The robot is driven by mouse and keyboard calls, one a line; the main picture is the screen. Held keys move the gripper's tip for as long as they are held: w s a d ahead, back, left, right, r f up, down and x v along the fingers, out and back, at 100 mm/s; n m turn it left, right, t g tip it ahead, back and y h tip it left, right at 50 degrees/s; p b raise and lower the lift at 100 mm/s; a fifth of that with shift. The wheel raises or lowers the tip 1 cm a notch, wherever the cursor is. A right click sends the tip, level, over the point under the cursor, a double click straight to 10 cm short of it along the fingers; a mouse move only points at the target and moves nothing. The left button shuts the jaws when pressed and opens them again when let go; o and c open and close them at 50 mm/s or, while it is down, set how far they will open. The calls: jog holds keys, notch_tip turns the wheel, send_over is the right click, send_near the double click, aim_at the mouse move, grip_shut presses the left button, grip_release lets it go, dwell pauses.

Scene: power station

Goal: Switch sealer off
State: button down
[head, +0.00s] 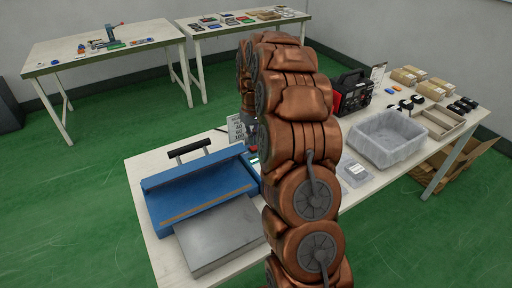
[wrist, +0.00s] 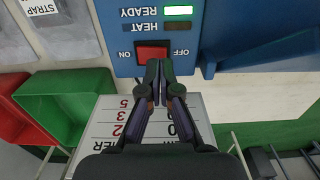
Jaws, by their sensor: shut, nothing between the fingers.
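The sealer (head: 195,186) is a blue machine with a black handle and a grey plate, standing on the near table in the head view. In the wrist view its blue panel (wrist: 124,20) carries a red rocker switch (wrist: 152,51) between the words ON, on the left, and OFF, on the right. The lettering is upside down. The READY lamp (wrist: 178,10) glows green and the HEAT lamp (wrist: 178,27) is dark. My gripper (wrist: 160,66) is shut and empty, its tips at the lower edge of the switch. Contact cannot be told. My arm hides much of the panel in the head view.
A white sign with numbers (wrist: 108,118) lies behind my fingers in the wrist view, with green (wrist: 70,105) and red (wrist: 14,120) bins to the left. In the head view a clear-lined bin (head: 386,138) and a black-red machine (head: 352,92) stand right of my arm.

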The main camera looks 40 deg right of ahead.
aim_at(253, 148)
jog(key=shift+f+b, duration=0.5)
jog(key=shift+f, duration=0.7)
dwell(1.3)
jog(key=shift+r+p, duration=0.4)
jog(key=shift+r, duration=3.15)
